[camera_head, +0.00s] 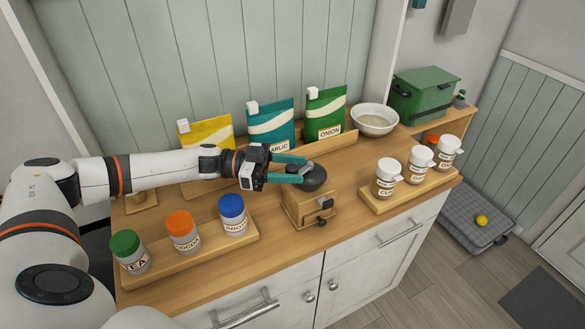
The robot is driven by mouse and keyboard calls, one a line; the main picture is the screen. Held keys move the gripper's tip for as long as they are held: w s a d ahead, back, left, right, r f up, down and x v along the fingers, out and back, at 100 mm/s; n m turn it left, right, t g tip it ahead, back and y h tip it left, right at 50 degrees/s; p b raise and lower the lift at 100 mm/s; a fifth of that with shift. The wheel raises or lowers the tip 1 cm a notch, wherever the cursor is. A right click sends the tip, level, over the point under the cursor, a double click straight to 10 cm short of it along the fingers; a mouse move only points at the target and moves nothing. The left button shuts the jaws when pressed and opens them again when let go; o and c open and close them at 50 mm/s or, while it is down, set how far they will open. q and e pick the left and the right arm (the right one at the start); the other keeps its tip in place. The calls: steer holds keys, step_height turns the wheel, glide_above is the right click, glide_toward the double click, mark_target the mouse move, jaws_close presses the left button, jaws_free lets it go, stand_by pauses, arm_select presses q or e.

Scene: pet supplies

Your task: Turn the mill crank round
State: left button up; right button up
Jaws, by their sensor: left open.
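The mill (303,207) has a wooden box body with a dark rounded top (316,181) and stands near the front edge of the counter. Dark knobs show on its front side. My left gripper (303,170) reaches in from the left at the mill's top, with its teal fingers open. A small grey part, perhaps the crank's handle, shows between or just behind the fingertips. I cannot tell whether the fingers touch it. The crank arm is mostly hidden by the fingers. My right gripper is not in view.
A tray with lidded jars (183,232) stands left of the mill, another with white-lidded jars (418,164) to the right. Seed bags (272,126) stand behind, beside a white bowl (374,119) and a green box (423,95). Bare counter (345,180) lies right of the mill.

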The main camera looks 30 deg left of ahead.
arm_select(q)
steer(key=b+v, duration=0.3)
steer(key=v, duration=0.8)
steer(key=shift+s+a+b, duration=0.15)
steer(key=shift+a+b, duration=0.15)
steer(key=shift+b, duration=0.05)
steer(key=shift+r, duration=0.15)
